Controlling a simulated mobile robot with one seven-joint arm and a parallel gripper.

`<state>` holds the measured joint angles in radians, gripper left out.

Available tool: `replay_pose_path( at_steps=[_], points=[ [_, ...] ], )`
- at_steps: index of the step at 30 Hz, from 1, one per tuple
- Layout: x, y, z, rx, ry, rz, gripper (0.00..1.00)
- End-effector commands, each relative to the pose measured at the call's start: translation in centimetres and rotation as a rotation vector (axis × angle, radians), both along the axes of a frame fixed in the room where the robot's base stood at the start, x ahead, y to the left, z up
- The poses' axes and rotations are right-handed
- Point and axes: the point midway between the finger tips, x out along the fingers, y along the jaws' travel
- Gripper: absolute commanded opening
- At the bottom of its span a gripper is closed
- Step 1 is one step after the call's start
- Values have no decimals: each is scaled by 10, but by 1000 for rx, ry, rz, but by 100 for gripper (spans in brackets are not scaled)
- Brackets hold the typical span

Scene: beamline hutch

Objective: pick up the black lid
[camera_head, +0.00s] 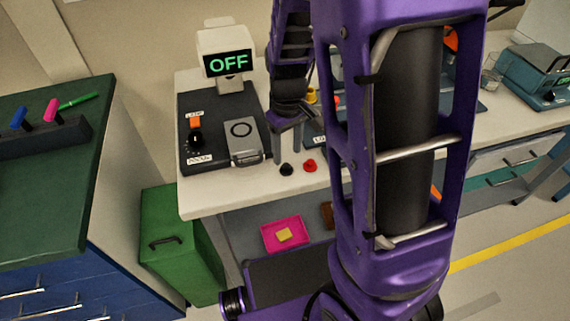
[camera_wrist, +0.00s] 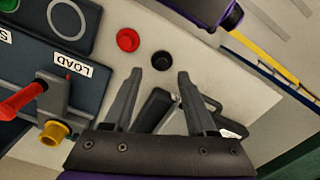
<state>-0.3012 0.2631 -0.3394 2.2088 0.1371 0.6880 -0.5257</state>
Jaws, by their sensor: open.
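The black lid (camera_head: 286,170) is a small round dark piece on the pale bench top, near its front edge. In the wrist view the black lid (camera_wrist: 162,60) shows just beyond the fingertips, roughly centred between them. My gripper (camera_head: 288,158) points down over the bench, close behind the lid. In the wrist view my gripper (camera_wrist: 159,74) is open, with nothing held between its fingers. I cannot tell how high the fingertips are above the lid.
A red round piece (camera_head: 310,166) sits right beside the lid, and also shows in the wrist view (camera_wrist: 128,40). A green cabinet (camera_head: 168,220) stands below left. My arm hides much of the bench.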

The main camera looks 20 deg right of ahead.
Motion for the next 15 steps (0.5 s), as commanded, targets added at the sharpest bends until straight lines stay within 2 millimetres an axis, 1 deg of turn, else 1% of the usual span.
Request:
replay_pose_path(
  at_steps=[1, 6, 9, 15],
  points=[
    [-2, 1, -11, -1, 5, 0, 57],
    [-3, 2, -35, -1, 4, 0, 57],
    [-3, 2, -41, -1, 2, 0, 57],
    [-2, 2, -42, 0, 0, 0, 57]
  ],
)
